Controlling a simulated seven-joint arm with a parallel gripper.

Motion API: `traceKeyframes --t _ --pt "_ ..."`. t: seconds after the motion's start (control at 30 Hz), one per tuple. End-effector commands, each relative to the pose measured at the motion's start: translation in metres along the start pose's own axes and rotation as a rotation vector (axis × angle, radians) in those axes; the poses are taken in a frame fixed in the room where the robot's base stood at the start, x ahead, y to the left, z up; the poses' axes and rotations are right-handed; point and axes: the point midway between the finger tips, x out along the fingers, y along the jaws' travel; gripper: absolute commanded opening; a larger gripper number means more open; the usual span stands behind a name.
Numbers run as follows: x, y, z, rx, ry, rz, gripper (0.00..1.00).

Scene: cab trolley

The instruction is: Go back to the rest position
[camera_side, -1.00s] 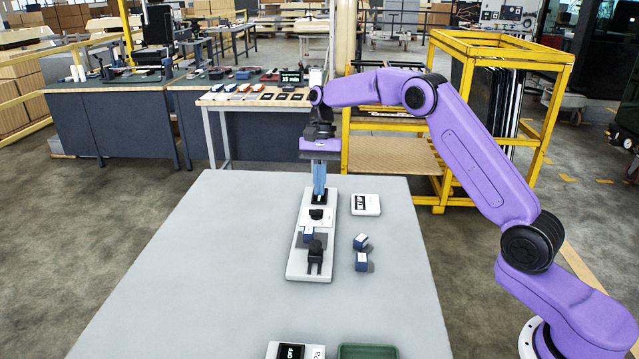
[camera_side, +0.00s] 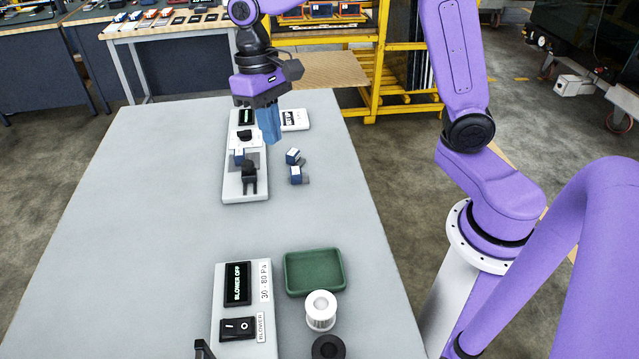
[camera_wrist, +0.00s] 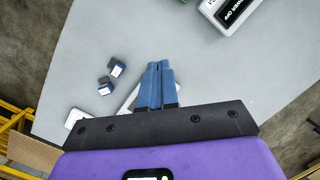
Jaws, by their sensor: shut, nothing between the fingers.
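My gripper (camera_side: 270,141) is purple and black with blue fingers. It is shut and empty, in the air above the far part of the grey table (camera_side: 120,220). In the wrist view its fingertips (camera_wrist: 158,64) are together with nothing between them. In the side view it hangs in front of the far right part of a long white panel (camera_side: 236,190), apparently clear of it. The panel carries a small dark display (camera_side: 246,117), a black knob (camera_side: 244,135), a blue-and-white block (camera_side: 239,157) and a black forked part (camera_side: 249,172).
Two blue-and-white blocks (camera_side: 293,156) (camera_side: 296,175) lie right of the panel, near a white labelled box (camera_side: 295,119). Nearer are a blower box (camera_side: 264,328), a green tray (camera_side: 313,272), a white ribbed cylinder (camera_side: 320,311) and a black ring (camera_side: 328,347). The table's left side is clear.

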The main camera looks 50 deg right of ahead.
Motion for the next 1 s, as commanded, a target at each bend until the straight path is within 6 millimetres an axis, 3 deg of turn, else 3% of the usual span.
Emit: traceKeyframes --t 0.03,0.27,0.4,0.6,0.8,0.9,1.0 --pt "0.001 -0.002 0.02 -0.074 0.013 0.011 0.0" --pt "0.016 0.004 0.101 -0.403 0.065 0.062 0.0" --pt "0.028 0.017 0.147 -0.609 0.093 0.089 0.0" --pt "0.048 0.043 0.2 -0.875 0.13 0.119 0.0" --pt "0.061 0.06 0.225 -1.023 0.147 0.135 0.0" --pt "0.061 0.06 0.226 -1.033 0.149 0.136 0.0" --pt "0.055 0.051 0.214 -0.976 0.142 0.131 0.0"
